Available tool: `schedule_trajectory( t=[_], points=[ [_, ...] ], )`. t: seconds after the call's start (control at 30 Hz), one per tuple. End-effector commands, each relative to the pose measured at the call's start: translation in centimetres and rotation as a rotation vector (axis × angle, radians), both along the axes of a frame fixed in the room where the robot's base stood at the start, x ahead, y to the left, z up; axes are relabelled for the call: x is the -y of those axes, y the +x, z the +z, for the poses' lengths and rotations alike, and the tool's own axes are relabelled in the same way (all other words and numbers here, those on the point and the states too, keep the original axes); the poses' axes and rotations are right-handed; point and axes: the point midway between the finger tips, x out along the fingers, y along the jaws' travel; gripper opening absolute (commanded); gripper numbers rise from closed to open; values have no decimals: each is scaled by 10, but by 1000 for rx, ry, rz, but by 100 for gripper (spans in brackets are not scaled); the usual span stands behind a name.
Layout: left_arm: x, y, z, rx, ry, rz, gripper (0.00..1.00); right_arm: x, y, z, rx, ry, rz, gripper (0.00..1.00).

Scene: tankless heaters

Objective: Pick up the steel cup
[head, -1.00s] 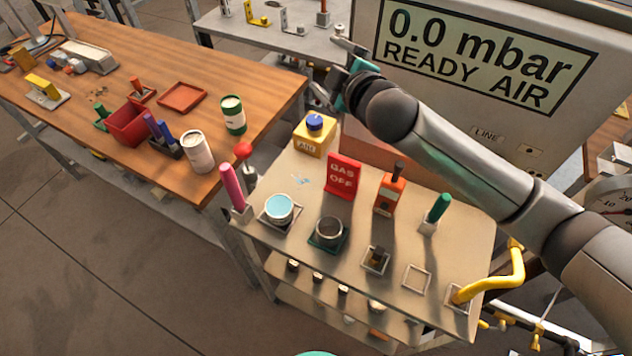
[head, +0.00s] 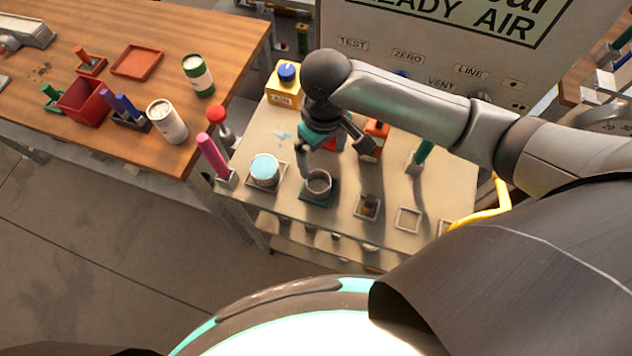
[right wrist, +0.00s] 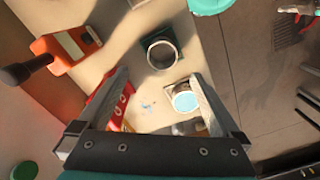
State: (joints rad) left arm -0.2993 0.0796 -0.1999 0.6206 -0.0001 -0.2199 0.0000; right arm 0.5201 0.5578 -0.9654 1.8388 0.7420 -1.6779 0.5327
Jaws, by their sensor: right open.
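The steel cup (head: 318,183) is a small grey, open-topped cup standing upright on a dark green square base on the cart top. In the right wrist view the cup (right wrist: 161,50) shows just beyond the fingertips, apart from them. My right gripper (head: 338,164) is open and empty, above and close to the cup, with its fingers pointing down. In the right wrist view the open gripper (right wrist: 160,76) has its fingers spread wide. My left gripper is not in view.
A light-blue-topped container (head: 264,168) stands left of the cup, with a pink handle (head: 212,156) beyond it. A red sign (right wrist: 118,112) is near one finger. The panel (head: 440,58) rises behind.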

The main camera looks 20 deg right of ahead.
Motion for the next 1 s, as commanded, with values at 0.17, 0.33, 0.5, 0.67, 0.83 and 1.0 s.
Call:
schedule_trajectory(
  t=[0.17, 0.33, 0.5, 0.67, 0.83, 1.0],
  points=[
    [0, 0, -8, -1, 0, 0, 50, -1, 0, -41, -1, 0, 0, 100],
    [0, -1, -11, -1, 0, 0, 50, -1, 0, -64, 2, 1, 2, 100],
    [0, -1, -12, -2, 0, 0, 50, -2, 0, -73, 3, 1, 3, 100],
    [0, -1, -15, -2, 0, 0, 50, -5, -2, -95, 1, 0, 2, 100],
    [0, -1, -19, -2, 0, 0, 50, -6, -2, -117, 3, 0, 2, 100],
    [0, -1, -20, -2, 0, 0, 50, -5, -1, -122, 5, 0, 3, 100]
  ],
)
